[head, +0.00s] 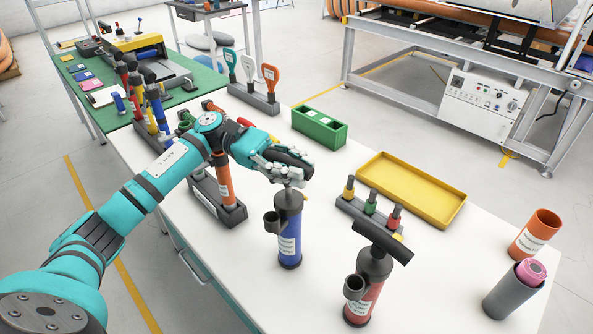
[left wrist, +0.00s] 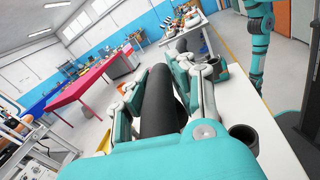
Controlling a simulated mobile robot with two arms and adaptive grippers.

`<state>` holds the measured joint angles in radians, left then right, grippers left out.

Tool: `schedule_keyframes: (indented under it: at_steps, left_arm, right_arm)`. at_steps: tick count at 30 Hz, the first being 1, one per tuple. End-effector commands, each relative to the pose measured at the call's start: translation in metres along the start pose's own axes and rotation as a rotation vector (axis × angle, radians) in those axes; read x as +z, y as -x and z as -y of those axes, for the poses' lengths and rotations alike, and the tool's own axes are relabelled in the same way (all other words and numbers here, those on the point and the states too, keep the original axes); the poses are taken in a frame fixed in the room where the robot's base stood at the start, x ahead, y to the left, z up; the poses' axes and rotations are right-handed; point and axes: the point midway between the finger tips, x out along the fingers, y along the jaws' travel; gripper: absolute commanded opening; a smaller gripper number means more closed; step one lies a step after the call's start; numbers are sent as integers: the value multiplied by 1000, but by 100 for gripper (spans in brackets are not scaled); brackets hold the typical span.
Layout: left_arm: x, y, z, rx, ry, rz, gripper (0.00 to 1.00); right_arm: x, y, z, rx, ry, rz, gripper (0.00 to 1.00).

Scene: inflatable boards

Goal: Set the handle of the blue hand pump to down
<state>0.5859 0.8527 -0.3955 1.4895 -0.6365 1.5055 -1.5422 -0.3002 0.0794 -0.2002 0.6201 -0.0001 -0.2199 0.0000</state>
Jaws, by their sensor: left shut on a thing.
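The blue hand pump (head: 289,232) stands upright on the white table, with a short grey side port near its top. Its black crossbar handle (head: 292,157) is held by my left gripper (head: 285,165), just above the pump's dark top. My fingers hide part of the handle and most of the rod, so how far it is raised is hard to tell. In the left wrist view the black handle (left wrist: 160,105) lies between both fingers of the left gripper (left wrist: 178,85). My right gripper is not in view.
A red hand pump (head: 365,290) with a black handle stands to the right. Near it are a rack of small coloured-top items (head: 370,213), a yellow tray (head: 412,190), and an orange cup (head: 535,234). A green box (head: 319,128) and an orange pump (head: 224,178) stand behind and left.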

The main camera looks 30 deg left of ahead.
Motion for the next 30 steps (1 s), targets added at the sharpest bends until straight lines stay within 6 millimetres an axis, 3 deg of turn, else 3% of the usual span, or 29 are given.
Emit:
schedule_keyframes:
  at_steps: [1, 10, 11, 16, 25, 30]
  left_arm:
    - [-7, 0, 2, -1, 1, -2, 0]
    - [-3, 0, 1, 0, 1, -1, 0]
    - [-3, 0, 1, 0, 1, -1, 24]
    - [-2, 0, 1, 0, 0, -1, 47]
    - [-3, 2, 0, 1, 1, -1, 47]
    - [-3, 22, 0, 3, 0, -2, 47]
  right_arm:
    - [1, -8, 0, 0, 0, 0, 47]
    - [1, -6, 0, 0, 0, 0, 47]
    - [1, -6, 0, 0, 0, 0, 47]
    - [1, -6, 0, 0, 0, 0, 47]
    - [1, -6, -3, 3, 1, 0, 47]
    - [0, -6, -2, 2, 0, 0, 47]
